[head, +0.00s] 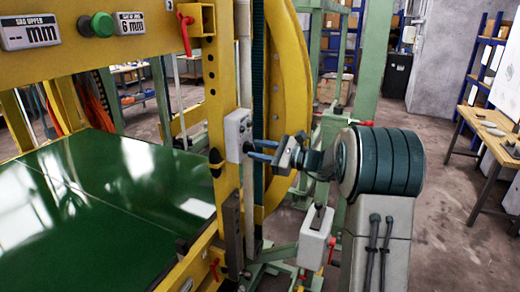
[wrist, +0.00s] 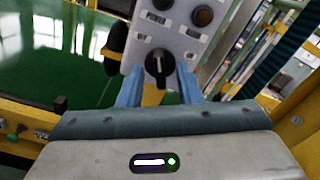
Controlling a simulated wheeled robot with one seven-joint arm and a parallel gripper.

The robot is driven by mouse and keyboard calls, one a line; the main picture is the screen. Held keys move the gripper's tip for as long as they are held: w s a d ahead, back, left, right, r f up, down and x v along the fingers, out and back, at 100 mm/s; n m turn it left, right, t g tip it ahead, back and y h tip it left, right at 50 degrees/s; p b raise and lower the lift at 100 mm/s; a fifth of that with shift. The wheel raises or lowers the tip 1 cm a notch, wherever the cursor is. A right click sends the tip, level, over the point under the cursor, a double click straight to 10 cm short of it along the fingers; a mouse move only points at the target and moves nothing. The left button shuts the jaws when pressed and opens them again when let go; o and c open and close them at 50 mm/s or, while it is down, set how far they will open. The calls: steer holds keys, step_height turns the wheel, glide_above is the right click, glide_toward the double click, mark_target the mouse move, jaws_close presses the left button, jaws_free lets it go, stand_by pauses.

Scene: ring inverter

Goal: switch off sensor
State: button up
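A pale grey control box (head: 236,134) is fixed to the yellow post of the machine. In the wrist view its panel (wrist: 195,48) carries a black rotary knob (wrist: 158,64), with a pale mark on its face. The knob's handle looks roughly upright in that view. My gripper (head: 259,151) reaches the box from the right in the head view. In the wrist view my gripper (wrist: 158,78) has its two blue fingers apart, one on each side of the knob. Gaps show between fingers and knob. The sensor itself cannot be told apart.
A large yellow ring (head: 289,75) stands right behind my gripper. A green glossy table (head: 100,190) lies to the left. A grey lever box (head: 315,238) stands below my gripper.

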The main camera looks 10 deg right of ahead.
jaws_close()
steer(key=shift+f, duration=0.1)
steer(key=n+b, duration=0.1)
steer(key=b, duration=0.2)
steer(key=shift+f+n+b, duration=0.2)
steer(key=shift+n+b, duration=0.1)
steer(key=shift+b, duration=0.05)
steer(key=shift+r+n+b, duration=0.2)
steer(key=shift+n+b, duration=0.5)
steer(key=shift+b, duration=0.2)
jaws_free()
steer(key=shift+r, duration=0.1)
